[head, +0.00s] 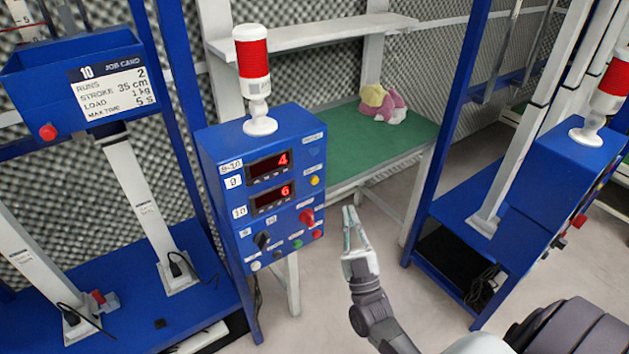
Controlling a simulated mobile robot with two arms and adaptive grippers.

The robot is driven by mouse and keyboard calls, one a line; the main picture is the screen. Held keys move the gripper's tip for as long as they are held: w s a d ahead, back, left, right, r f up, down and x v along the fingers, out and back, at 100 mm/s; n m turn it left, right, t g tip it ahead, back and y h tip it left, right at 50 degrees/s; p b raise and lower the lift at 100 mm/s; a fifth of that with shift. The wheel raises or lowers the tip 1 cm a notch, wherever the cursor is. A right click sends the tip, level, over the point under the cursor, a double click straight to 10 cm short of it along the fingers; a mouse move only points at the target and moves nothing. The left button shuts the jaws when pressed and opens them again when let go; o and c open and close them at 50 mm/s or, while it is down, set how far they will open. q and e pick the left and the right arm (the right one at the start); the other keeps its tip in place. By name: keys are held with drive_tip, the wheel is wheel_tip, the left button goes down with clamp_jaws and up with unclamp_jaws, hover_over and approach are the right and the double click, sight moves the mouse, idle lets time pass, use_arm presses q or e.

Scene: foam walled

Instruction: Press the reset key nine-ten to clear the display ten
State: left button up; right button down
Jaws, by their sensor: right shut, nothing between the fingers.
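A blue control box (221,150) stands left of centre with two red digit displays. The upper display (269,166), labelled 9, reads 4. The lower display (272,198), labelled 10, reads 6. A yellow button (315,181) sits to the right of the displays; its label is too small to read, so I cannot tell which control is the reset key. My right gripper (349,209) is shut and empty, fingers pointing up, to the right of the box's front and apart from it in the picture. My left gripper is not in view.
Below the displays are a red switch (307,217), a black knob (262,240), a green button (297,244) and a red button (318,234). A red-and-white beacon (253,65) tops the box. A job card (113,90) hangs left. Floor (385,285) beside my gripper is clear.

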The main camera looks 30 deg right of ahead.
sight(314, 180)
drive_tip(key=w+b, duration=0.3)
drive_tip(key=w, duration=0.5)
drive_tip(key=shift+w+a+b, duration=0.3)
drive_tip(key=shift+w+a, duration=0.05)
drive_tip(key=shift+w, duration=0.05)
drive_tip(key=shift+w, duration=0.1)
idle(1.1)
drive_tip(key=shift+w, duration=0.35)
drive_tip(key=shift+w+a+b, duration=0.1)
drive_tip(key=shift+w+b, duration=0.3)
drive_tip(key=shift+b, duration=0.05)
idle(0.5)
drive_tip(key=shift+s, duration=0.1)
idle(0.4)
drive_tip(key=shift+s+p, duration=0.5)
drive_tip(key=shift+s, duration=0.25)
